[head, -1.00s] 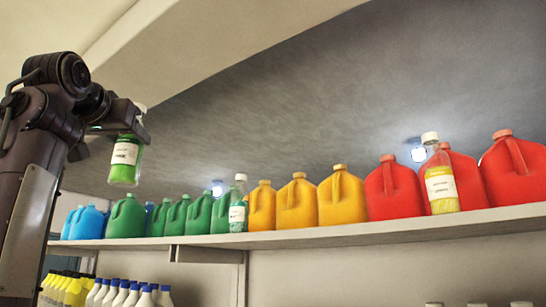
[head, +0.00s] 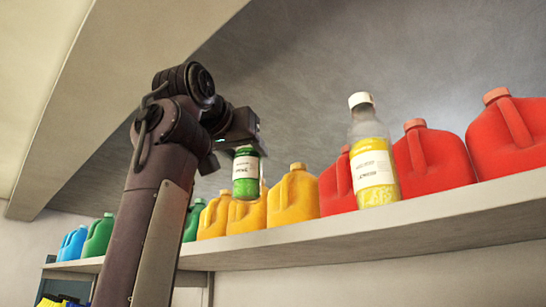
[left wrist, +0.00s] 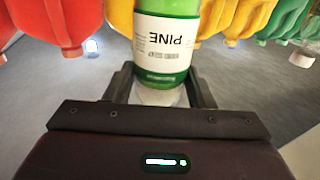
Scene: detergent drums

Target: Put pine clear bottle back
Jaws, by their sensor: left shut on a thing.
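My left gripper (head: 243,145) is shut on the pine clear bottle (head: 246,178), which has green liquid and a white label. The bottle hangs roughly upright in front of the yellow jugs, and the gripper covers its top. In the left wrist view the bottle (left wrist: 165,62) appears upside down between the two fingers (left wrist: 161,92), its label reading PINE. A clear bottle with yellow liquid and a white cap (head: 375,165) stands on the shelf (head: 340,237) in front of the red jugs. My right gripper is not in view.
Along the shelf are blue (head: 72,243), green (head: 98,236), yellow (head: 293,197) and red jugs (head: 430,160). My left arm hides part of the green group. Some yellow containers (head: 62,300) show at the lower left. Free room lies above the jugs.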

